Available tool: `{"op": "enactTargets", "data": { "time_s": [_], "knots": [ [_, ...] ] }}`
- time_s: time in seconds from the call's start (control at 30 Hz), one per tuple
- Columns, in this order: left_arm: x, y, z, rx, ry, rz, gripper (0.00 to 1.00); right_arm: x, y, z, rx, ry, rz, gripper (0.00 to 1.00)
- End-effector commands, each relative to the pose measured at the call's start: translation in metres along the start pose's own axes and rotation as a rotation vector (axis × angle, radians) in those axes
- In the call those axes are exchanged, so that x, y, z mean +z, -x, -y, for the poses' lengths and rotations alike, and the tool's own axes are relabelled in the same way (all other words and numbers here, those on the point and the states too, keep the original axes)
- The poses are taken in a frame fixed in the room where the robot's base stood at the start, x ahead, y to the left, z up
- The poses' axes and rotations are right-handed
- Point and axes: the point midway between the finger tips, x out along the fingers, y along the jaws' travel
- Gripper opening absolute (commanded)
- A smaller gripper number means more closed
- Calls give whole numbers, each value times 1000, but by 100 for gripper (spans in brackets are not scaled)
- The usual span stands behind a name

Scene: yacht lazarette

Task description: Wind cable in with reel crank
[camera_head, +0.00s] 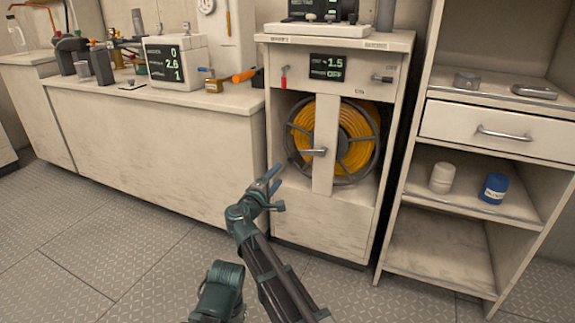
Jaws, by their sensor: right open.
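The cable reel (290,137) sits in a bay of the pale cabinet, with yellow-orange cable (355,128) wound on it behind dark spokes. A pale upright panel (326,112) covers part of its front. The reel crank (314,152) is a short grey handle that stands out across this panel. My right gripper (274,181) is open and empty, in front of the cabinet, below and left of the crank and apart from it in the picture. My left gripper is not in view.
A display (327,67) reading 1.5 and OFF, with a red lever (284,78) at its left, is above the reel. A long counter (150,130) stands left. A shelf unit (480,205) with a white jar (442,177) and a blue jar (494,188) stands right. The floor in front is clear.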

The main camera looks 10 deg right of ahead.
Motion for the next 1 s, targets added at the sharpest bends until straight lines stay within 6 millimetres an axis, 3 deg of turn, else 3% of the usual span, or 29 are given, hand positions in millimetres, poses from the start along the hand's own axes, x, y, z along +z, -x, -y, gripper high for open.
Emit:
{"op": "enactTargets", "data": {
  "time_s": [0.3, 0.5, 0.7, 1.0],
  "knots": [
    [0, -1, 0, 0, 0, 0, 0, 0, 2, 1, 0, 835, 0, 61],
    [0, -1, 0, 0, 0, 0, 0, -1, 3, 1, 0, 1284, 0, 61],
    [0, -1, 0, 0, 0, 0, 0, -1, 4, 1, 0, 1535, 0, 61],
    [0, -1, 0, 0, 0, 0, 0, -1, 0, 1, 0, 1597, 0, 61]
  ]
}}
